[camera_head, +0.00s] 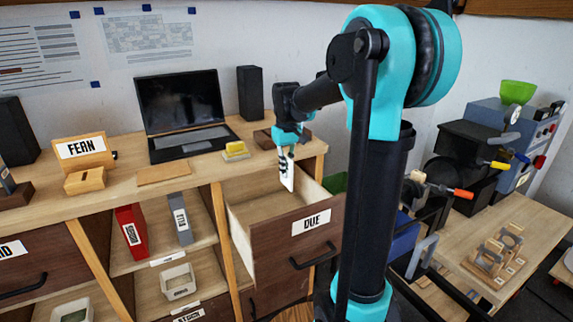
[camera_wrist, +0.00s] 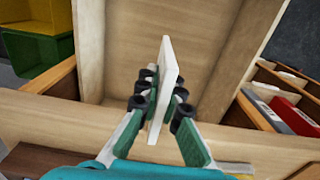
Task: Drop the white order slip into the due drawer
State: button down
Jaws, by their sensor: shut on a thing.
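The white order slip (camera_head: 287,177) hangs upright from my gripper (camera_head: 287,153), above the open due drawer. The due drawer (camera_head: 305,241) is pulled out and has a white label reading DUE on its dark wooden front. Its light wooden inside looks empty where it shows. In the wrist view the slip (camera_wrist: 163,85) stands edge-on between the two fingers of my gripper (camera_wrist: 157,98), which are shut on it. The drawer's bare floor (camera_wrist: 210,38) and walls lie beyond it. The slip seems clear of the drawer floor; the exact height is hard to tell.
On the desk are a laptop (camera_head: 182,115), a yellow-topped block (camera_head: 236,151) and a sign reading FERN (camera_head: 82,148). Shelves below hold a red binder (camera_head: 131,231) and a grey binder (camera_head: 180,218). A side bench with machines (camera_head: 470,150) stands right of my arm.

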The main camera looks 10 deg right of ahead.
jog(key=c, duration=1.6)
grip_release()
notch_tip(320, 180, up, 12)
jog(key=shift+f, duration=0.1)
jog(key=shift+s, duration=0.1)
